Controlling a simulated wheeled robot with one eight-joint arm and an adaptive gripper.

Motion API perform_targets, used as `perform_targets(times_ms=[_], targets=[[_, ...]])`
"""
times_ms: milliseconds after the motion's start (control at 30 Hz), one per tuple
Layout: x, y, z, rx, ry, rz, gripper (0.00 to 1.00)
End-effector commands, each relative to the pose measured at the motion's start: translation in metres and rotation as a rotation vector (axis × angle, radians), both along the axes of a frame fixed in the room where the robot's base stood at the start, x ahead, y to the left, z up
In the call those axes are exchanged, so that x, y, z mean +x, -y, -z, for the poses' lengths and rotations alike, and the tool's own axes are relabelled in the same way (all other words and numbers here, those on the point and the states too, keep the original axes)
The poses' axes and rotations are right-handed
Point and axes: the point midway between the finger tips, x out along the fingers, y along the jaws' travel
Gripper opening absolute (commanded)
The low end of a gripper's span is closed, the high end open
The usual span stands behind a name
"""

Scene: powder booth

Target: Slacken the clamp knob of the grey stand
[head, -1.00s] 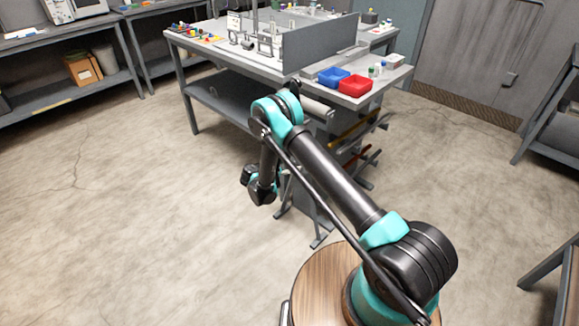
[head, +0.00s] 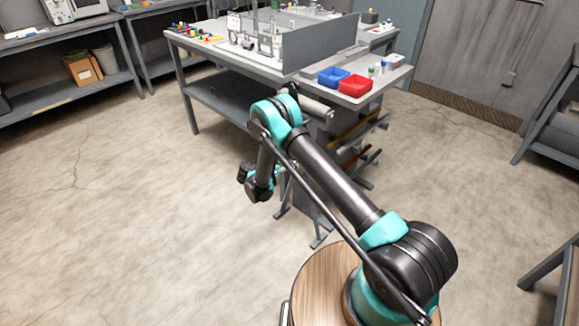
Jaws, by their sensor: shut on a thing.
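The grey stand (head: 300,205) stands on the floor in front of the workbench, partly behind my arm, with its splayed feet showing. My wrist hangs low at the stand's left side, and my gripper (head: 277,174) lies at its far end against the stand. The jaws are small and mostly hidden by my own arm. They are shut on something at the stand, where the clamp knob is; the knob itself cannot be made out.
The workbench (head: 222,54) behind bears an upright grey panel (head: 318,45), a blue bin (head: 333,76) and a red bin (head: 355,86). Coloured bars (head: 352,135) stick out right of the stand. Shelves (head: 70,93) stand at the left. The floor at left is clear.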

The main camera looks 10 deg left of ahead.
Motion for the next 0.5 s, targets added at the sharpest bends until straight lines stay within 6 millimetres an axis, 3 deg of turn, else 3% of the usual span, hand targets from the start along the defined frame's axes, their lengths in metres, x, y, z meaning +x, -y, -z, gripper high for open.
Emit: perform_targets(times_ms=[500], targets=[[0.0009, -0.0022, 0.0010, -0.283, -0.221, -0.001, 0.11]])
